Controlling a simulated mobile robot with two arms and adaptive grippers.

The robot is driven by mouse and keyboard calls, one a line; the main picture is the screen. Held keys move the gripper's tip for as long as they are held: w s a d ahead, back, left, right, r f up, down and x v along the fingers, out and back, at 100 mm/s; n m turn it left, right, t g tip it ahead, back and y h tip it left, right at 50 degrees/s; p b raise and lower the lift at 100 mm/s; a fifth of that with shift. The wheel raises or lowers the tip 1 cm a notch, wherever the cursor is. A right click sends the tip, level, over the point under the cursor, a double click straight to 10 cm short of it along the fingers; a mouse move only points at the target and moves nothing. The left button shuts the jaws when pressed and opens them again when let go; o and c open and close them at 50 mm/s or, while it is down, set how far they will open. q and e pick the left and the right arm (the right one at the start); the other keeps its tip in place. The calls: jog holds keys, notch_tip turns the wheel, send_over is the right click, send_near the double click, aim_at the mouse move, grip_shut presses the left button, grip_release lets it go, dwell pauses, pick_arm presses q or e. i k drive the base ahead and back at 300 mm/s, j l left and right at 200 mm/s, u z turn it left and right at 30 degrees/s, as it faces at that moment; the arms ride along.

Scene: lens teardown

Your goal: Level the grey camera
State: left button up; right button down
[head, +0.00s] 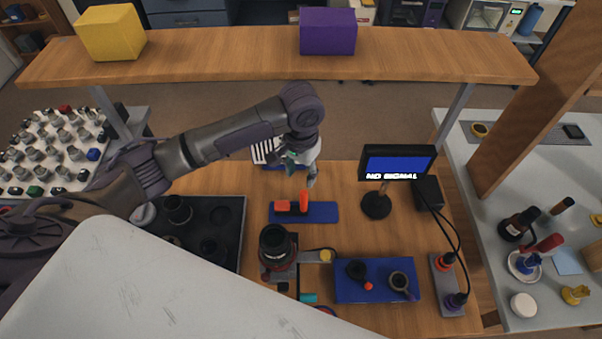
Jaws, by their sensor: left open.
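My left gripper (301,174) hangs over the back of the wooden workbench, fingers down and open, with nothing seen between them. In front of it a red-handled thing (303,202) stands on a blue mat (322,213). A dark cylindrical body (274,241) with a reddish band stands on the bench nearer to me, by a grey bracket (313,256). It may be the grey camera, but I cannot be sure, and its tilt is not clear. A small monitor (398,163) reads "NO SIGNAL". My right gripper is out of view.
A blue tray (377,292) with small parts lies front right. A black tray (235,215) with dark cylinders is at left. A power strip (446,281) with cables lies at the bench's right edge. A wooden shelf (230,59) with yellow and purple boxes spans the back.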

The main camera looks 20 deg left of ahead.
aim_at(301, 257)
jog(key=k+l, duration=0.25)
jog(key=l, duration=0.15)
jog(key=k+l, duration=0.25)
jog(key=l, duration=0.15)
jog(key=k+l, duration=0.55)
jog(key=l, duration=0.25)
